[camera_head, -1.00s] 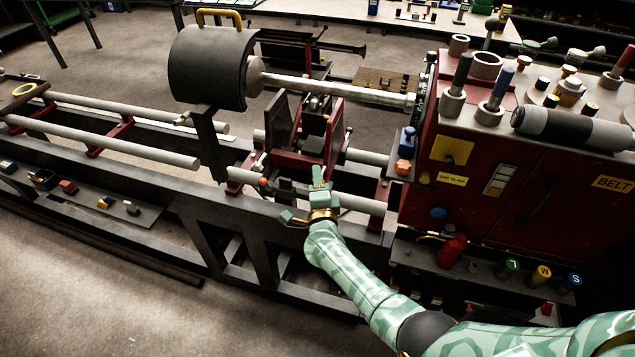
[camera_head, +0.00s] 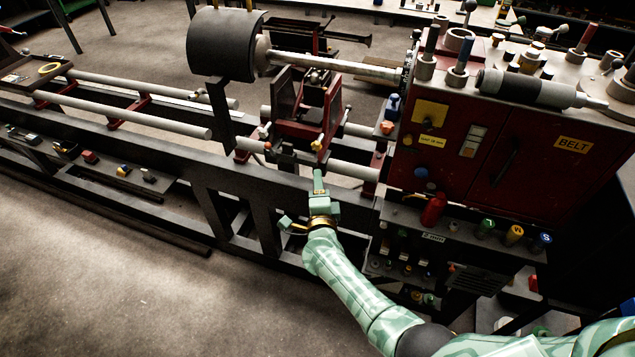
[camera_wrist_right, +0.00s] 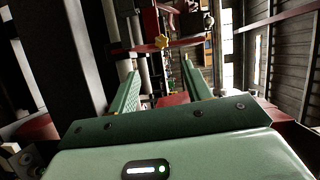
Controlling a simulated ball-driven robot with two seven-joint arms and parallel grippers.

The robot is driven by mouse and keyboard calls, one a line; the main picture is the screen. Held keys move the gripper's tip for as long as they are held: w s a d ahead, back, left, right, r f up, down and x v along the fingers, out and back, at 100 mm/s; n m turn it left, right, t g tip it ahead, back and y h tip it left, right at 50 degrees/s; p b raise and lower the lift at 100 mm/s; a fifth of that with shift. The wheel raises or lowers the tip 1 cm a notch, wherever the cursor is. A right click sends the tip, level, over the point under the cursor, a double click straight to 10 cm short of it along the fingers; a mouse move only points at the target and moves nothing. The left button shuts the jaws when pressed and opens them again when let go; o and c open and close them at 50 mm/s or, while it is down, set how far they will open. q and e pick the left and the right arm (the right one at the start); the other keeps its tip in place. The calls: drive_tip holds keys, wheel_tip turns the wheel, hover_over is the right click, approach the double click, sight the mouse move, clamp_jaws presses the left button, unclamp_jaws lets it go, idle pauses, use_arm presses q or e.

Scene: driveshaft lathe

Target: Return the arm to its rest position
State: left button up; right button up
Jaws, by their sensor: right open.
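My right arm (camera_head: 345,285) reaches in from the lower right in the head view. Its green gripper (camera_head: 302,199) is open and in front of the lathe's lower bed rail, below the dark red carriage (camera_head: 310,125) in the picture. In the right wrist view the two fingers of my right gripper (camera_wrist_right: 160,88) stand apart with nothing between them. Beyond them are a yellow star-shaped knob (camera_wrist_right: 162,41) and red machine parts. My left gripper is not in view.
The red headstock (camera_head: 480,150) with knobs and levers stands to the right. A pale shaft (camera_head: 335,64) runs from the dark cylindrical guard (camera_head: 222,45) to it. The frame beam (camera_head: 240,185) lies close behind my gripper. Open floor (camera_head: 150,290) lies at the lower left.

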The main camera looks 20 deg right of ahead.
drive_tip(key=s+a+f+n+g+y, duration=0.35)
drive_tip(key=s+f+n+y, duration=0.2)
drive_tip(key=f+n, duration=0.6)
drive_tip(key=s+d+f+n+g, duration=0.3)
drive_tip(key=s+f+n+g, duration=0.4)
drive_tip(key=s+f, duration=0.85)
drive_tip(key=s+d+f+n+g, duration=0.1)
drive_tip(key=s+d+f+g, duration=0.1)
drive_tip(key=s, duration=1)
drive_tip(key=s+d+f+n+g+h, duration=0.1)
drive_tip(key=s+d+f, duration=0.3)
drive_tip(key=s, duration=0.7)
drive_tip(key=s+d+f+n+g, duration=0.3)
drive_tip(key=s+d, duration=0.1)
drive_tip(key=s, duration=0.8)
drive_tip(key=shift+s+d+f+h, duration=0.3)
drive_tip(key=shift+s+d+h, duration=0.05)
drive_tip(key=shift+d, duration=0.05)
